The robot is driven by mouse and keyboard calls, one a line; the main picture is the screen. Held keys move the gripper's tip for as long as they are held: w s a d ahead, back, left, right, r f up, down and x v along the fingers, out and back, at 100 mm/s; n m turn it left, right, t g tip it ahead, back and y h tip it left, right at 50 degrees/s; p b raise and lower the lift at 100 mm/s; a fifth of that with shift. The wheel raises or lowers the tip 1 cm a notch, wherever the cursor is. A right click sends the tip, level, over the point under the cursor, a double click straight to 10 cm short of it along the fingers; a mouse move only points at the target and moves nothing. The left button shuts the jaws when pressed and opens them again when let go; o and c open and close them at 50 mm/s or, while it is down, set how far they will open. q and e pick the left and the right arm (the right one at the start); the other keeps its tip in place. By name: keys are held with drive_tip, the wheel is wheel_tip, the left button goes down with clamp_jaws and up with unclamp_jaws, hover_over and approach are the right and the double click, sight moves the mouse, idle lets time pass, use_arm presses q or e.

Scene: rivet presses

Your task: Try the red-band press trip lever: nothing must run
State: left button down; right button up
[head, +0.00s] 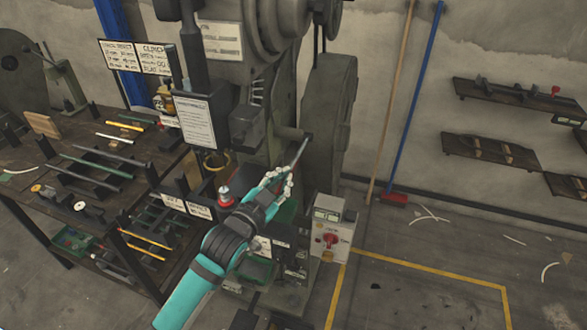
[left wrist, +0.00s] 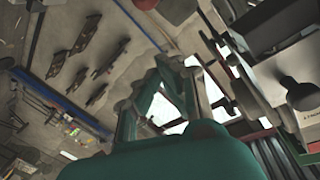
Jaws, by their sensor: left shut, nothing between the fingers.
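A large grey-green press (head: 265,40) stands in the middle of the head view. A trip lever (head: 300,152), a slim dark rod, slants down from a pivot on its right side. My left gripper (head: 284,175) is at the lever's lower end, its fingers shut with nothing between them. I cannot tell whether they touch the lever. In the left wrist view the gripper's fingers (left wrist: 165,95) show in the middle, blurred. I cannot make out a red band on the press. My right gripper is not in view.
A grey control box (head: 331,240) with a red knob stands right of the press. A dark workbench (head: 140,170) with rods and tools is on the left. A blue-handled broom (head: 415,100) leans on the wall near shelves (head: 490,150). Floor inside the yellow line is mostly clear.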

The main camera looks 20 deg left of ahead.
use_arm(q)
drive_tip(key=r+p+x, duration=0.1)
drive_tip(key=p+x, duration=0.2)
drive_tip(key=x, duration=0.7)
drive_tip(key=f, duration=0.1)
drive_tip(key=s+a+f, duration=0.1)
drive_tip(key=f, duration=0.1)
drive_tip(key=a+f, duration=0.1)
drive_tip(key=shift+s+f+p, duration=0.15)
drive_tip(key=shift+p, duration=0.25)
